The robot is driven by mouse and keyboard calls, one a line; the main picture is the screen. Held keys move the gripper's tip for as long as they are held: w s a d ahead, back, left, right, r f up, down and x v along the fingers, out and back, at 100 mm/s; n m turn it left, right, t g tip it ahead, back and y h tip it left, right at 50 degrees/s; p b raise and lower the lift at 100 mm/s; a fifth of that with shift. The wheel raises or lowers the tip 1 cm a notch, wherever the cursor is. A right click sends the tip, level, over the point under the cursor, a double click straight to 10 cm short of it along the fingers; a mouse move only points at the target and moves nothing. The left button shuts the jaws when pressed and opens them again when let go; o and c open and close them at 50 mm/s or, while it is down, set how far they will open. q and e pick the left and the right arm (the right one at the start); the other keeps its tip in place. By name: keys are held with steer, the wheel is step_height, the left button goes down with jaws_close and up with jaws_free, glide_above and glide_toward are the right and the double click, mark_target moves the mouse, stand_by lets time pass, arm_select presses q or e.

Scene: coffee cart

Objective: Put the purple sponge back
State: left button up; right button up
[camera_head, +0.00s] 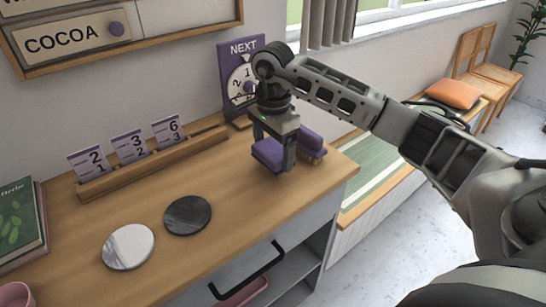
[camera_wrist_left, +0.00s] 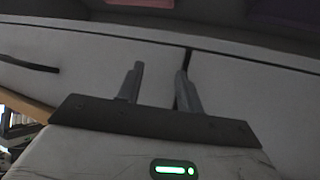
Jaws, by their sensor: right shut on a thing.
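The purple sponge (camera_head: 267,153) is a purple block near the back right end of the wooden counter (camera_head: 235,215). My right gripper (camera_head: 273,158) points down and is shut on it. The sponge is low over the counter; I cannot tell whether it touches the wood. Just right of it is another purple piece with a brown lower part (camera_head: 312,142), partly hidden by a finger. My left gripper (camera_wrist_left: 160,70) shows only in the left wrist view, with its fingers apart and nothing between them, facing a pale cabinet front.
A purple NEXT dial sign (camera_head: 238,72) stands behind my right gripper. A wooden rack (camera_head: 150,168) holds number cards. A white disc (camera_head: 128,246) and a dark disc (camera_head: 187,214) lie at the front left. A green bench (camera_head: 368,180) is beyond the counter's right edge.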

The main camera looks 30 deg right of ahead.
mark_target(273, 149)
step_height(273, 149, down, 3)
steer(key=shift+f+p, duration=0.1)
steer(key=shift+p, duration=0.3)
steer(key=o, duration=0.8)
step_height(273, 149, up, 11)
steer(key=shift+r+b, duration=0.15)
steer(key=shift+b, duration=0.45)
steer(key=shift+r, duration=0.4)
